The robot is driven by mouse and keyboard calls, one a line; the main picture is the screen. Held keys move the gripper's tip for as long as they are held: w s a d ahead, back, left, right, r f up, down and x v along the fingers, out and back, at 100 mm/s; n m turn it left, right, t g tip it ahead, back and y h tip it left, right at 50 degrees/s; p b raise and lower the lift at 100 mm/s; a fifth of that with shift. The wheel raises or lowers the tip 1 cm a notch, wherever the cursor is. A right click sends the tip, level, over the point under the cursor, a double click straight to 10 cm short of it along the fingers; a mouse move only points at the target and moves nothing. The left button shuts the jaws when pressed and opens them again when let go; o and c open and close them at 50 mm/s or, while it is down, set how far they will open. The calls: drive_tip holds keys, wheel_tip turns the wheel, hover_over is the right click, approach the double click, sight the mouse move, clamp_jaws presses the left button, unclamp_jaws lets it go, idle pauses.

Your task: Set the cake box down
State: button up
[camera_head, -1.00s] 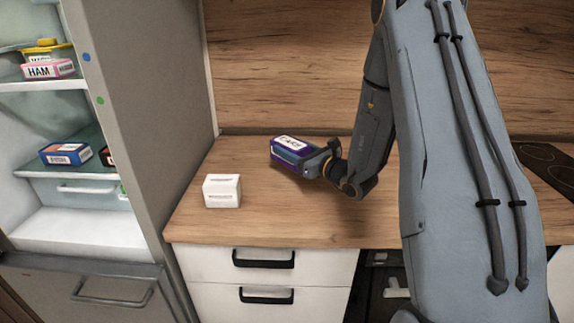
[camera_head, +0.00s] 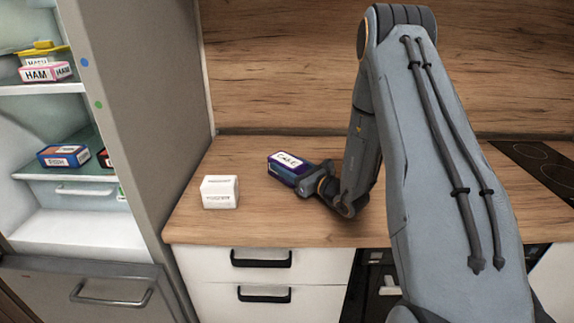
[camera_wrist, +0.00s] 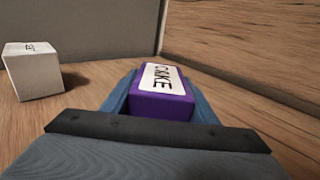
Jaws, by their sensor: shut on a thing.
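The cake box (camera_head: 287,166) is purple with a white label reading CAKE. It is at or just above the wooden counter (camera_head: 270,222), right of the white box; I cannot tell for sure whether its underside touches. My gripper (camera_head: 307,179) is shut on the cake box from its near right side. In the wrist view the cake box (camera_wrist: 162,98) sits between the two blue fingers of my gripper (camera_wrist: 163,95), label up and roughly level. The fingers hide its lower sides.
A white box (camera_head: 220,192) stands on the counter left of the cake box; it also shows in the wrist view (camera_wrist: 31,72). An open fridge (camera_head: 68,215) with food boxes is at the left. A wooden splashback (camera_head: 280,75) is behind. A dark hob (camera_head: 540,165) is at the right.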

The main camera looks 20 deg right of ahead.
drive_tip(key=o, duration=1)
drive_tip(key=shift+f, duration=0.15)
drive_tip(key=o, duration=0.4)
